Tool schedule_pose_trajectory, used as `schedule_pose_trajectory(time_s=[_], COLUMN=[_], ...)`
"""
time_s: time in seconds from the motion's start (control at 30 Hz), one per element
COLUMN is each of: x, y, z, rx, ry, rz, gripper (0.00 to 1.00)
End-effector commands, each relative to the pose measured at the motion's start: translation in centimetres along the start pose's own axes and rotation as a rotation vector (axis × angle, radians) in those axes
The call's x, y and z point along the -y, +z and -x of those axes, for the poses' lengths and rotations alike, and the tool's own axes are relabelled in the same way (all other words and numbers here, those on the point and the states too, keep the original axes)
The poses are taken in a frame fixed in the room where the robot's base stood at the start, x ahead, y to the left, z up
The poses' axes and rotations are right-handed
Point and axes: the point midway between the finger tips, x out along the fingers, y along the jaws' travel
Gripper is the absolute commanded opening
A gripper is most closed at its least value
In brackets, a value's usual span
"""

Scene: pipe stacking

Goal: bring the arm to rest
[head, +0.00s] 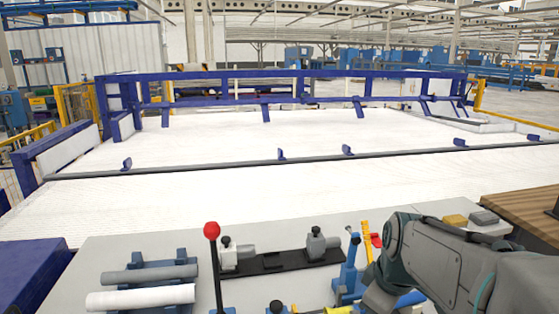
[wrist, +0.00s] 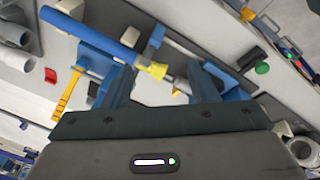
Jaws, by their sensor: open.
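My arm (head: 440,262) reaches in from the lower right of the head view, bent over the worktable; its gripper end is mostly hidden there. In the wrist view my gripper (wrist: 160,88) is open, its two fingers apart and nothing held between them. A blue tool with a yellow collar (wrist: 153,70) lies below and beyond the fingers; I cannot tell the gap. A grey pipe (head: 150,274) and a white pipe (head: 140,298) lie side by side on a blue rack (head: 168,262) at the left of the worktable. Pipes (wrist: 14,38) also show at the wrist view's upper left.
A red-knobbed lever (head: 211,230) stands upright between the rack and a black fixture (head: 280,262) with grey clamps. Yellow and grey blocks (head: 455,220) sit at the table's right. A wide white bed (head: 250,190) with blue rails lies beyond the worktable.

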Motion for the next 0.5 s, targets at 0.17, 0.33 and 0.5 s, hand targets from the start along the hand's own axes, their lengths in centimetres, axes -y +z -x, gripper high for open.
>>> schedule_pose_trajectory(time_s=[0.17,0.33,0.5], x=[3.5,6.2,8.0], y=[0.9,2.0,2.9], z=[0.7,0.9,0.8], rx=[0.008,0.012,0.014], ry=[0.004,0.010,0.014], rz=[-0.284,-0.549,-0.735], gripper=[0.54,0.54,0.54])
